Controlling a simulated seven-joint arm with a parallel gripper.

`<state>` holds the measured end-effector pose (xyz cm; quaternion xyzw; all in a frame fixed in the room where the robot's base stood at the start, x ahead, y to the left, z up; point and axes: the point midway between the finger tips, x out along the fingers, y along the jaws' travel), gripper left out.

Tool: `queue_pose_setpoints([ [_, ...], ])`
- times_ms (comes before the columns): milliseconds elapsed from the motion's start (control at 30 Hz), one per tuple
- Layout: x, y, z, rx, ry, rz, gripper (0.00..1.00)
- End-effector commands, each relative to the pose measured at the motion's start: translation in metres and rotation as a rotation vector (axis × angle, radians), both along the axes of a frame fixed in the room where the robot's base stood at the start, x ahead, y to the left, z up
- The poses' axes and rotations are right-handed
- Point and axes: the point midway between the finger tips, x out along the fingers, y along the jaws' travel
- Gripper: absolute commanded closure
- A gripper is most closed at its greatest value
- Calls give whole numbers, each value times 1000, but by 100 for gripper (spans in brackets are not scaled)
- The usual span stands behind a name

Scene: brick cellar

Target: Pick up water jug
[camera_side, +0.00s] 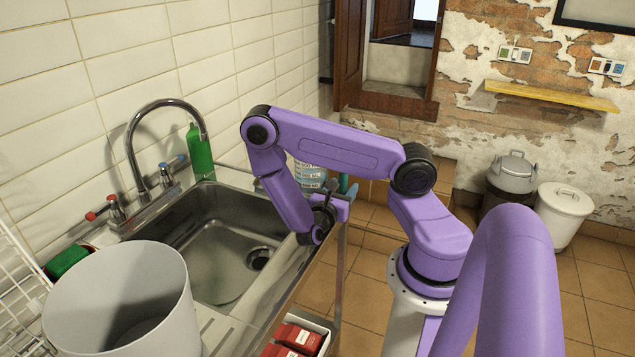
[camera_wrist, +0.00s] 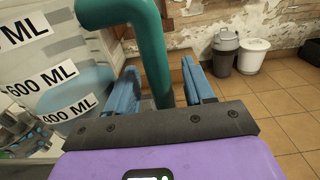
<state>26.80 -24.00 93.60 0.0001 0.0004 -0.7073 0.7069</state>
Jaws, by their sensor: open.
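The water jug is a clear container with ML labels and a teal handle. In the wrist view its labelled body (camera_wrist: 50,65) fills the left side, and the handle (camera_wrist: 152,55) runs down between the two blue fingers of my gripper (camera_wrist: 160,80). The fingers are open, one on each side of the handle, with a visible gap on the right. In the side view the jug (camera_side: 310,174) stands beyond the sink, partly hidden by my arm. My gripper (camera_side: 340,200) is close to its handle side there. The jug's base is hidden.
A steel sink (camera_side: 215,265) with a curved tap (camera_side: 132,150) lies left of my arm. A green bottle (camera_side: 199,152) stands behind it. A large white bucket (camera_side: 125,305) and a box of red packets (camera_side: 298,338) are in front. Bins (camera_side: 563,213) stand on the floor at right.

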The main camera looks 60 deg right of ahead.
Motion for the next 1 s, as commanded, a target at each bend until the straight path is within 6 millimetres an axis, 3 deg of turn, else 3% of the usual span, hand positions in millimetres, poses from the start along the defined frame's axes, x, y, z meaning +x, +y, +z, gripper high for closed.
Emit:
queue_pose_setpoints([
  [333, 0, -6, 0, 0, -1, 0, 47],
  [500, 0, -5, 0, 0, -1, 0, 100],
  [1000, 0, -5, 3, -3, -2, 0, 100],
])
